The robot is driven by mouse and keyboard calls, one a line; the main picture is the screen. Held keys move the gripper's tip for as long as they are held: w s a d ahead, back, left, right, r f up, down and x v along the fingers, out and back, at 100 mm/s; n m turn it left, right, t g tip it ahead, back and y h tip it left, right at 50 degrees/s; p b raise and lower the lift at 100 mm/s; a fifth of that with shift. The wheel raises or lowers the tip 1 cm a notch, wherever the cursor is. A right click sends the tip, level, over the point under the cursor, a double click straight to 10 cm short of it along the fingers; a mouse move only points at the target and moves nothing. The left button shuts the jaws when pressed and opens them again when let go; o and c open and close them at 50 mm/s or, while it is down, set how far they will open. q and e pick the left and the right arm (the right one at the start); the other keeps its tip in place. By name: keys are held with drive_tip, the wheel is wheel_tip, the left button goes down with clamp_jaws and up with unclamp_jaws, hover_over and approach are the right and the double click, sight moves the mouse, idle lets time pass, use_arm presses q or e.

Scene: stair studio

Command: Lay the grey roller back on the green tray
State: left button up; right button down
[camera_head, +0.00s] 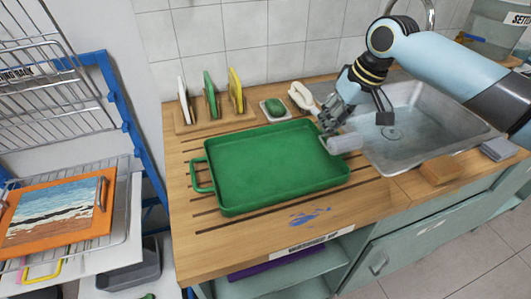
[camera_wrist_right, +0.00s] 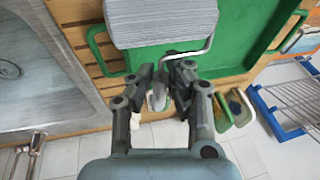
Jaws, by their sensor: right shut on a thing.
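The green tray (camera_head: 270,170) lies on the wooden counter left of the sink, with a handle on its left side. It also shows at the top of the wrist view (camera_wrist_right: 240,55). The grey roller (camera_head: 346,143) is at the tray's right edge, partly overlapping its rim in the head view; I cannot tell its height exactly. In the wrist view the roller's sleeve (camera_wrist_right: 160,24) is beyond the fingers, with its bent wire frame leading back to them. My right gripper (camera_head: 334,122) is shut on the roller's handle (camera_wrist_right: 157,97). My left gripper is not in view.
The metal sink (camera_head: 415,125) lies right of the tray. A rack with coloured upright pieces (camera_head: 210,97), a green piece on a dish (camera_head: 274,107) and a white object (camera_head: 301,97) stand behind. A tan block (camera_head: 440,169) sits right. The counter's front is clear except blue paint marks (camera_head: 310,216).

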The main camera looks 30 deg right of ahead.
drive_tip(key=p, duration=0.1)
approach(277, 171)
drive_tip(key=shift+w+d+f, duration=0.3)
drive_tip(key=shift+w+f, duration=0.05)
drive_tip(key=shift+w, duration=0.3)
drive_tip(key=shift+w+a+f, duration=0.3)
drive_tip(key=shift+a+f, duration=0.5)
drive_tip(key=shift+f, duration=0.1)
wheel_tip(277, 171, down, 3)
drive_tip(key=shift+r+p, duration=0.2)
drive_tip(key=shift+p, duration=0.15)
drive_tip(key=shift+f, duration=0.6)
drive_tip(key=c, duration=1.3)
unclamp_jaws()
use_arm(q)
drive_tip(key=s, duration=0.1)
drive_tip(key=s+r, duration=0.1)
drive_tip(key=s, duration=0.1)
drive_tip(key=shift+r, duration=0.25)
